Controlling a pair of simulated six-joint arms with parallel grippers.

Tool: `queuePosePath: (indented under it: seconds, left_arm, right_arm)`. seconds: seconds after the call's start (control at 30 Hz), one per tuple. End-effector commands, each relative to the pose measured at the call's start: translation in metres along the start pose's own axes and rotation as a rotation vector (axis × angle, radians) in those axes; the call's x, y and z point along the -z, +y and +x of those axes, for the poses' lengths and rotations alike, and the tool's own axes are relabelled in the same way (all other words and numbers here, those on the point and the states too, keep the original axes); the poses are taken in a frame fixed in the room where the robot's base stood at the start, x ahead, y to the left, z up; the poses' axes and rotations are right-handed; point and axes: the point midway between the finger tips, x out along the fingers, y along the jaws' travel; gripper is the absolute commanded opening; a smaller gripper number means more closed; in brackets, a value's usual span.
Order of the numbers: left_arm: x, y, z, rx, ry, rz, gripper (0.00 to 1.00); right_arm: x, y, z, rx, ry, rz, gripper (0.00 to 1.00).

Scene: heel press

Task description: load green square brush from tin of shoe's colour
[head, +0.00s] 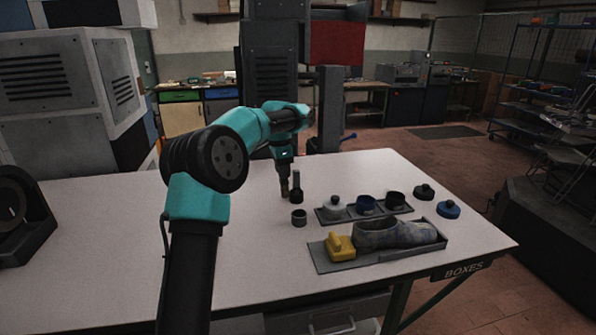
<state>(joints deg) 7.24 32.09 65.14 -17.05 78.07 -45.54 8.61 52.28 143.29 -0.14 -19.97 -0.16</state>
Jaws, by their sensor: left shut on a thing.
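My left gripper (284,188) is low over the far middle of the white table, shut on a small dark thing. Its shape and colour are too small to tell, so I cannot say whether it is the green square brush. A dark upright bottle-like thing (297,188) stands close beside it. A mottled grey-blue shoe (392,235) lies in a grey tray (330,265). A dark rack (326,218) holds a white lidded tin (334,206), an open blue tin (365,205) and an open dark tin (395,200). My right gripper is out of view.
A yellow block with a handle (341,248) sits at the tray's left end. A small dark cup (299,217) stands left of the rack. A dark green lid (424,192) and a blue lid (448,210) lie at the right.

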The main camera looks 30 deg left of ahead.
Motion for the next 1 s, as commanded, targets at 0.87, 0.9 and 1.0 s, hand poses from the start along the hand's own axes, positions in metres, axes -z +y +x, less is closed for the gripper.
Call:
queuePosePath:
  seconds: [0.87, 0.9, 1.0]
  left_arm:
    - [-0.218, -0.09, -0.021, 0.104, 0.276, -0.464, 0.06]
    - [-0.218, -0.09, -0.021, 0.104, 0.276, -0.463, 0.06]
    - [-0.218, -0.09, -0.021, 0.104, 0.276, -0.463, 0.06]
  right_arm:
    - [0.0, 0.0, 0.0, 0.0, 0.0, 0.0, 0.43]
    - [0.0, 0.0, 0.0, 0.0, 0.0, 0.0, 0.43]
    - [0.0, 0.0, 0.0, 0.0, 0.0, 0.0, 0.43]
